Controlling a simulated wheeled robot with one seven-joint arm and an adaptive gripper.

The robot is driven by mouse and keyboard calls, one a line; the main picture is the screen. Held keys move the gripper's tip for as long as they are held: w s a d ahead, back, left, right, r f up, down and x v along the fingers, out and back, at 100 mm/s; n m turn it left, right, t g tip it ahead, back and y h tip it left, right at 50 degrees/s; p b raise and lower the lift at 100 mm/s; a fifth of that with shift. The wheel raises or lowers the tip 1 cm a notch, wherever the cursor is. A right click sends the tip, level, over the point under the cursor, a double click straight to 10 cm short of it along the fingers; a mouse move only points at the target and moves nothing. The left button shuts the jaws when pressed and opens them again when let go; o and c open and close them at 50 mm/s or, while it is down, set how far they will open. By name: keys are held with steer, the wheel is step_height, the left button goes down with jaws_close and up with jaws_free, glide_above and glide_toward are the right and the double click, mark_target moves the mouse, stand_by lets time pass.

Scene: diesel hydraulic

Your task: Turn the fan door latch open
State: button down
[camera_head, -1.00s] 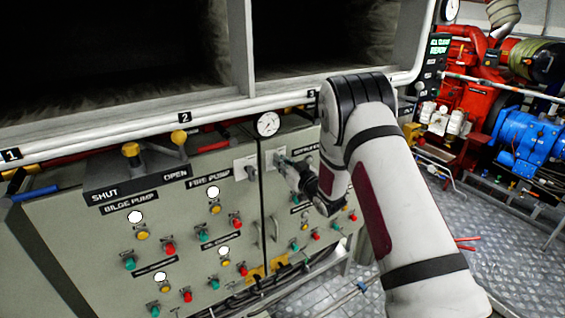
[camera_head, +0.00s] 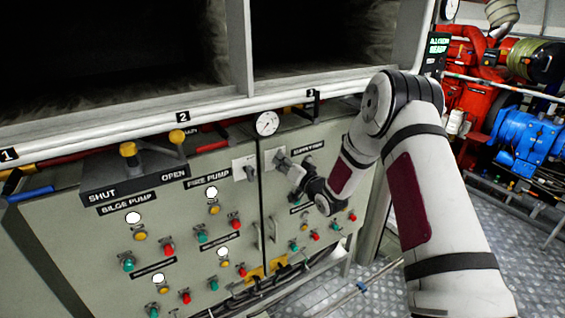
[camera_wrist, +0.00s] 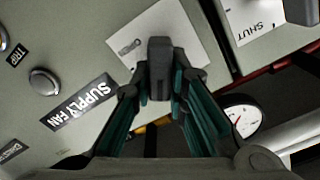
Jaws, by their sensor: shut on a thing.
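The fan door latch (camera_wrist: 159,55) is a dark grey handle on a white plate (camera_wrist: 186,35), beside the black SUPPLY FAN label (camera_wrist: 78,102) in the wrist view. My gripper (camera_wrist: 160,82) has its two fingers on either side of the handle and is shut on it. In the head view my gripper (camera_head: 291,169) reaches the upper part of the right cabinet door, at the white plate (camera_head: 268,157). The fingertips are small there, and the wrist partly covers the door. The latch's exact angle is hard to read.
A similar latch (camera_head: 250,172) sits on a white plate just left, on the neighbouring door. A pressure gauge (camera_head: 267,123) is above. Buttons and lamps cover the doors below. Two yellow-knobbed levers (camera_head: 129,150) stand at left.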

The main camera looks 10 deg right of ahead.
steer(key=m, duration=0.5)
steer(key=shift+w+d+f+m+b, duration=0.1)
steer(key=shift+d+f+m+b, duration=0.15)
steer(key=shift+m+b, duration=0.05)
steer(key=m, duration=0.5)
steer(key=shift+f+m+b, duration=0.25)
steer(key=shift+m+b, duration=0.05)
steer(key=c, duration=1.6)
jaws_free()
steer(key=shift+o, duration=0.2)
steer(key=v, duration=1.2)
